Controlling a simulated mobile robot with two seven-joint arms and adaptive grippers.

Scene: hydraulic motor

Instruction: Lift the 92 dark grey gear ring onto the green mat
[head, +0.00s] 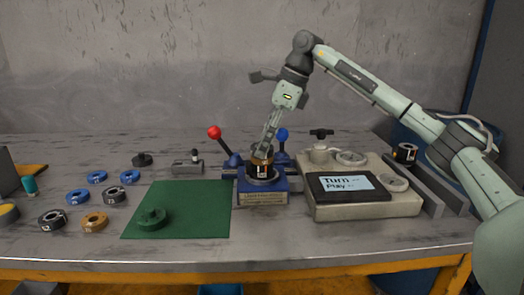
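Several dark grey rings lie on the table, and their labels are too small to read for certain, so I cannot tell which is the 92 gear ring. One labelled dark ring (52,220) lies at the front left, another (115,195) lies behind it to the right, and a plain dark piece (142,159) lies further back. The green mat (195,200) lies flat at the centre left, with a dark green gear-shaped part (152,219) on it. My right gripper (267,146) points down over the blue fixture, at a brown ring; its finger opening is unclear. My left gripper is out of view.
The blue fixture (262,197) has levers with red (214,132) and blue (282,134) knobs. A beige console (360,208) with a screen stands right of it. Blue rings (78,198) and an orange ring (95,222) lie left of the mat. The mat's right half is clear.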

